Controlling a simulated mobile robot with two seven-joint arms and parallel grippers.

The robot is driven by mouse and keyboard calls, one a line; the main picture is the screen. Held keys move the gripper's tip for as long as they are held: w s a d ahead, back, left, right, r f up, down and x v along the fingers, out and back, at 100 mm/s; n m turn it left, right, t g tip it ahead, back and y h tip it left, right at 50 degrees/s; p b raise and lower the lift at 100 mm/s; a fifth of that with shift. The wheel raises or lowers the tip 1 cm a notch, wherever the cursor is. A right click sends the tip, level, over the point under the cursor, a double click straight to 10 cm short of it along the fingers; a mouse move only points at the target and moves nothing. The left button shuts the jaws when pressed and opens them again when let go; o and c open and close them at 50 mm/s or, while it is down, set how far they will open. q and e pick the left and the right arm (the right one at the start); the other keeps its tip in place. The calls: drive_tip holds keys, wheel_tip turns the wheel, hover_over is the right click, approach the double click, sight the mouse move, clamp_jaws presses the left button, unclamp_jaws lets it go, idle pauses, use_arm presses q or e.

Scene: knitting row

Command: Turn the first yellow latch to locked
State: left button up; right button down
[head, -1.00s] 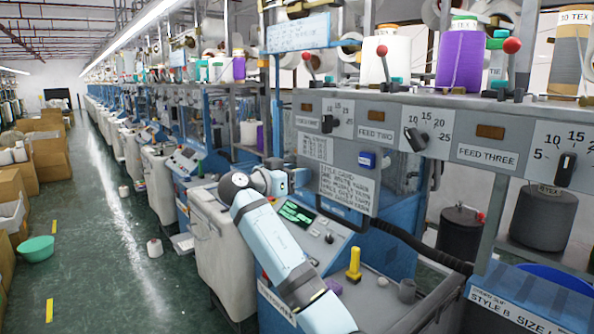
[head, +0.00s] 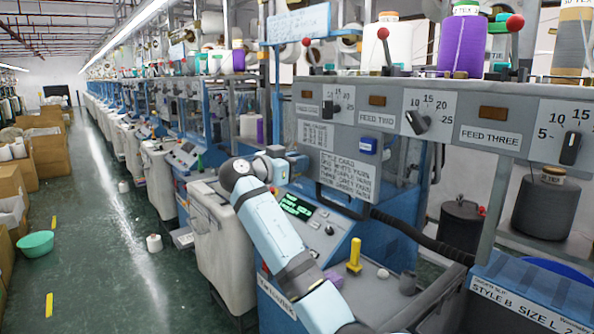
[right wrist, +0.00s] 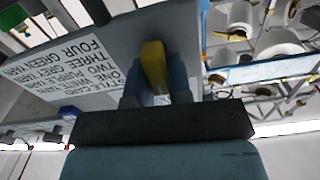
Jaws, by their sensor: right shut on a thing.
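A yellow latch (right wrist: 155,66) shows in the right wrist view, standing between the two blue-grey fingers of my right gripper (right wrist: 156,92). The gripper is shut on it, and the fingers hide its lower part. The latch lies beside the grey panel with the white style card (right wrist: 88,68). In the head view my right gripper (head: 292,163) reaches to the left edge of that panel, and the latch cannot be made out there. I cannot tell from these frames which way the latch is turned. My left gripper is not in view.
A yellow handle (head: 354,254) stands upright on the machine's lower deck, right of my arm. A black hose (head: 420,236) crosses to the right. The grey feed panel (head: 470,110) has several dials.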

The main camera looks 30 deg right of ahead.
drive_tip(key=f+m+b, duration=0.1)
drive_tip(key=m+b, duration=0.1)
drive_tip(key=b, duration=0.3)
drive_tip(key=shift+s+f+b, duration=0.1)
drive_tip(key=shift+b, duration=0.25)
drive_tip(key=m+b, duration=0.4)
drive_tip(key=b, duration=0.2)
drive_tip(key=shift+s, duration=0.15)
drive_tip(key=m+b, duration=0.2)
drive_tip(key=b, duration=0.2)
drive_tip(key=shift+s+m, duration=0.1)
drive_tip(key=shift+m, duration=0.3)
use_arm(q)
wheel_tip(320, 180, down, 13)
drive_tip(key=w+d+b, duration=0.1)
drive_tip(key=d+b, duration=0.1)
drive_tip(key=b, duration=0.4)
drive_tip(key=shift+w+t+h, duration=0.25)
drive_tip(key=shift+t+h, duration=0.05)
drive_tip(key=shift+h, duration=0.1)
use_arm(e)
drive_tip(key=m, duration=0.8)
drive_tip(key=shift+s, duration=0.15)
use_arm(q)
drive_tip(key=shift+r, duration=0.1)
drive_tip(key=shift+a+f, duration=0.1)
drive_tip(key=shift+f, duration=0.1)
use_arm(e)
drive_tip(key=c, duration=1.1)
unclamp_jaws()
